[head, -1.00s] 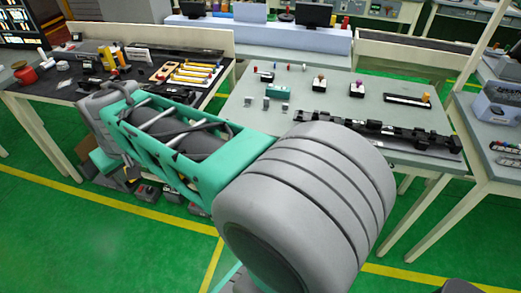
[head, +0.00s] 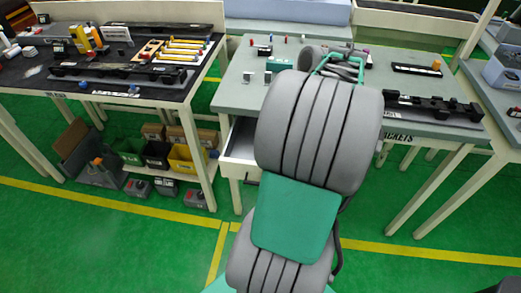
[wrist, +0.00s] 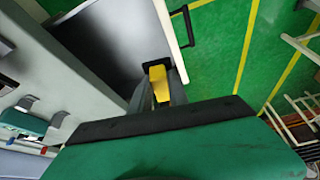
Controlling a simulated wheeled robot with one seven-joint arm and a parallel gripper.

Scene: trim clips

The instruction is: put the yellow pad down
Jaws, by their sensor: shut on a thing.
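The yellow pad (wrist: 160,84) is between the fingers of my gripper (wrist: 158,75) in the wrist view, and the gripper is shut on it. An open drawer (wrist: 112,45) with a bare grey floor lies below and to the left of the fingers. The pad is near the drawer's wall and handle side; I cannot tell its height above the drawer. In the head view the drawer (head: 238,158) sticks out under the right bench (head: 235,95). My arm hides the gripper and the pad there.
A black drawer handle (wrist: 188,28) shows in the wrist view. The right bench carries small parts, a teal block (head: 279,64) and a black rail (head: 430,106). A dark-topped bench (head: 30,75) stands left, with bins (head: 187,158) below. Green floor in front is clear.

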